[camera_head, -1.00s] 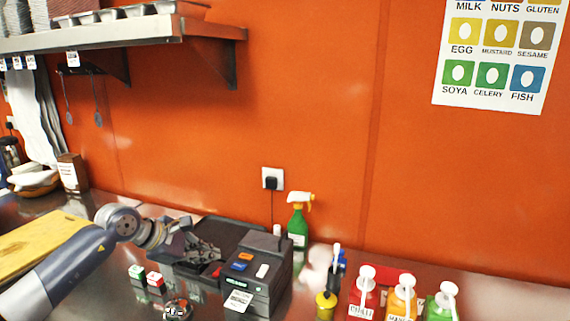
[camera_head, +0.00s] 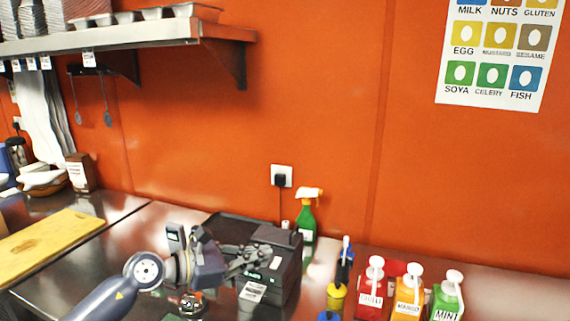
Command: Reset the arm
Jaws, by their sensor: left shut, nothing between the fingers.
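My left arm comes in from the lower left. Its gripper (camera_head: 248,258) is shut and empty, and it shows in front of and partly over the black label printer or till machine (camera_head: 280,272) on the steel counter. I cannot tell whether it touches the machine. My right gripper is not in view.
A green spray bottle (camera_head: 307,220) stands by the orange wall. Red (camera_head: 371,292), orange (camera_head: 409,295) and green (camera_head: 447,298) pump bottles stand at the lower right. A wooden board (camera_head: 48,240) lies at left. A shelf (camera_head: 140,32) hangs above.

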